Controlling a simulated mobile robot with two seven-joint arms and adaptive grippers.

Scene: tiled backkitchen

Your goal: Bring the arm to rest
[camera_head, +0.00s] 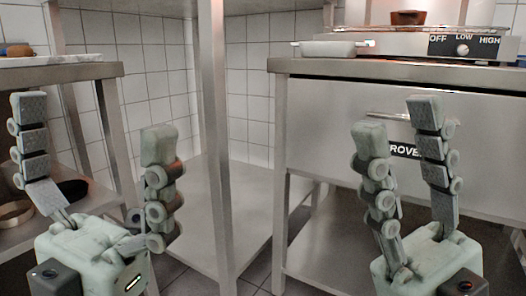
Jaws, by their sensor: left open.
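My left gripper (94,132) is at the lower left, its two segmented grey-green fingers pointing up and spread wide apart. Nothing is between them. My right gripper (397,126) is at the lower right, its fingers also pointing up, with a clear gap between them and nothing held. Its fingers are in front of the steel drawer front. Both gripper bodies show at the bottom edge of the head view; most of the arms behind them is out of view.
A steel counter (350,68) at the right carries a hotplate (462,50) with a dial and a pale flat object (328,49). A steel post (212,130) rises between my grippers from a low shelf (192,205). Another worktop (60,73) is at the left.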

